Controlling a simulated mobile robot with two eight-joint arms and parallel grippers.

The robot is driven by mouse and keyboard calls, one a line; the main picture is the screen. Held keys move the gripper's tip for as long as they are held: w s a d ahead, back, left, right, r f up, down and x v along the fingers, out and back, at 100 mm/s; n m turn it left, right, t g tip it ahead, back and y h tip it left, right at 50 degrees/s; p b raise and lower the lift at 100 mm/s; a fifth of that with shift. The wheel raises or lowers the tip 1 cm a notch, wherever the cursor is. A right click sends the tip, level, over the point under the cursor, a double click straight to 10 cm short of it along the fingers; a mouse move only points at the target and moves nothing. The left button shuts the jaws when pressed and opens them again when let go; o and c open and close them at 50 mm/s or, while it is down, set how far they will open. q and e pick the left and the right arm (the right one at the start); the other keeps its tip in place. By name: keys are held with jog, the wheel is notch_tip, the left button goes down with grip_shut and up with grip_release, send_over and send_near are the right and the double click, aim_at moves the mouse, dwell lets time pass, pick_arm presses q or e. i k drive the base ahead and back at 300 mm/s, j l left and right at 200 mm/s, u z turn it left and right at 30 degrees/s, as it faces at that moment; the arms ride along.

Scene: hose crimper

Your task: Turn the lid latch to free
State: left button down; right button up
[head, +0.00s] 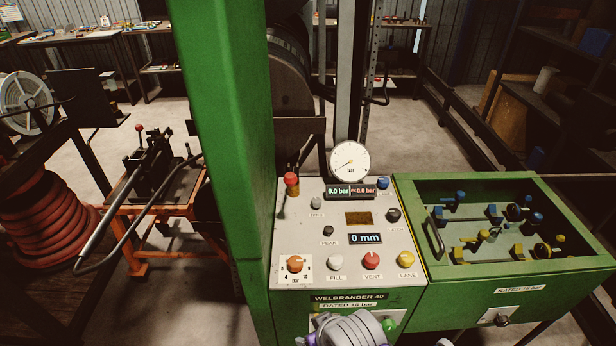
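The green box (411,184) on the right has a lid area showing blue and yellow fittings inside, with a bar handle (436,236) at its left. A dark round knob (502,320) sits on a white plate on the box's front wall, below a "RATED" label; it looks like the lid latch. Its turn position is too small to read. A black knob (393,215) on the grey panel has a small label that I cannot read surely. Grey rounded parts of my arm show at the bottom edge, in front of the machine. No gripper fingers are in view.
The grey control panel (300,220) carries a dial gauge (349,160), displays reading 0.0 bar and 0 mm, and several coloured knobs. A green column (225,130) rises at its left. An orange stand (170,213) and a red coiled hose (45,225) stand further left.

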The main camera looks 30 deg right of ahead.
aim_at(394, 214)
jog(key=z, duration=1.3)
